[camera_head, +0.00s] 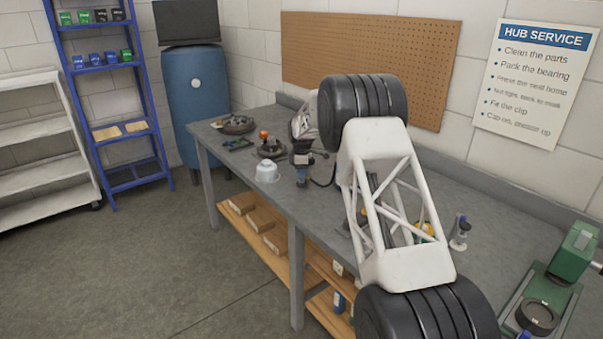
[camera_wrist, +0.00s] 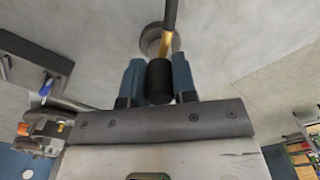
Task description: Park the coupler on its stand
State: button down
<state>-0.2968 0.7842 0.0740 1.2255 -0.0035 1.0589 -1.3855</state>
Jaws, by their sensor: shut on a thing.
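My gripper (camera_wrist: 158,82) is shut on a black ribbed cylinder, which looks like the coupler (camera_wrist: 159,84). It sits between two blue-grey fingers, with a brass neck and a dark rod or hose running up from it. A round grey piece (camera_wrist: 152,38) shows behind the brass neck; I cannot tell whether it is the stand or whether they touch. In the head view my gripper (camera_head: 302,160) points down over the bench, close to a white dome-shaped part (camera_head: 266,172). The coupler is too small there to make out clearly. I cannot identify the stand with certainty.
My arm hides part of the bench. A pegboard (camera_head: 370,55) hangs behind.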

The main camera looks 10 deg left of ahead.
jog(key=shift+c, duration=2.2)
grip_release()
jog(key=shift+r, duration=0.15)
jog(key=shift+r, duration=3.35)
